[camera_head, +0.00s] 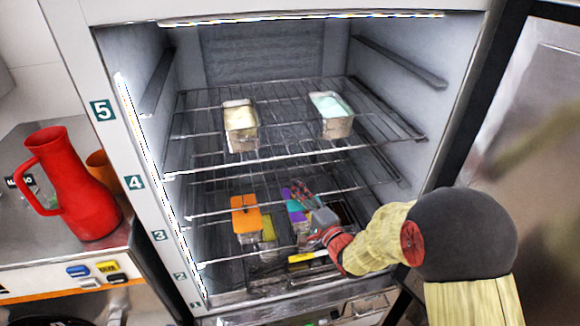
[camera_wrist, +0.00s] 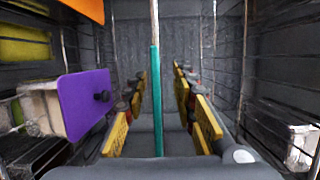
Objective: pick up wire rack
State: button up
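An upper wire rack (camera_head: 281,115) spans the freezer and carries two open tubs. Further wire rack bars (camera_head: 225,212) show below it. My gripper (camera_head: 303,192) reaches into the freezer below the upper rack, beside the lidded containers. In the wrist view my gripper (camera_wrist: 160,75) is open, with its yellow-padded fingers apart. A thin upright strip, teal below and pale above, runs between the fingers. I cannot tell if it is a rack wire or a lid edge, or if the fingers touch it. Wire bars flank both sides there.
Tubs with cream (camera_head: 240,125) and mint (camera_head: 331,113) contents stand on the upper rack. Lower down are containers with an orange lid (camera_head: 246,219) and a purple lid (camera_wrist: 84,103), close left of my fingers. A red jug (camera_head: 75,185) stands on the left counter. The open door (camera_head: 525,130) is at right.

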aim_at(291, 172)
jog(key=x, duration=0.3)
jog(key=shift+w+a+f+p, duration=0.1)
jog(key=shift+f+p, duration=0.1)
jog(key=shift+p, duration=0.15)
jog(key=shift+c, duration=1.1)
grip_shut()
